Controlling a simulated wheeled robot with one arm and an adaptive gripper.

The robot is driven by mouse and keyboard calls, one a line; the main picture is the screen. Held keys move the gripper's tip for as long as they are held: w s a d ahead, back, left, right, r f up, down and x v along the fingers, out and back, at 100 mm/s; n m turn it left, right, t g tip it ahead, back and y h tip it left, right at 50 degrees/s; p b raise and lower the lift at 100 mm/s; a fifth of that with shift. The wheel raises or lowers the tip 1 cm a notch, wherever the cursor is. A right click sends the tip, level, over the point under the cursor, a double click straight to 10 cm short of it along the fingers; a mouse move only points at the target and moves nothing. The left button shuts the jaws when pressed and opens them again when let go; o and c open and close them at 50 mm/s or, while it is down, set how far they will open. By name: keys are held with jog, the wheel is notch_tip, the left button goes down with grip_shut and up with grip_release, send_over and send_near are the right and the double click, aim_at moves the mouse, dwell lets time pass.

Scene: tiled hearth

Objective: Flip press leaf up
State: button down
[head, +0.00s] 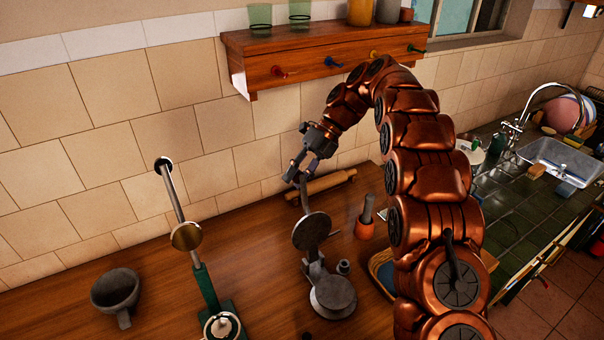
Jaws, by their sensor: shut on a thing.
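The grey metal press stands on the wooden counter in the head view. Its round base plate (334,298) lies flat. Its round leaf (311,231) stands raised, tilted up behind the base near the hinge. A narrow grey handle (305,196) runs up from the leaf to my gripper (300,171). My gripper is above the leaf, shut on this handle. The exact contact is small and partly hidden by the fingers.
A rolling pin (322,185) lies behind the press. A mortar with pestle (365,226) stands to its right. A green-based lever device (206,285) and a grey cup (115,290) stand left. A wooden shelf (322,62) hangs above. The sink (557,158) is far right.

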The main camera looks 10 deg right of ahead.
jog(key=shift+s+a+f, duration=0.1)
jog(key=shift+f, duration=0.1)
jog(key=c, duration=1)
grip_release()
jog(key=shift+o, duration=1)
jog(key=shift+r, duration=0.1)
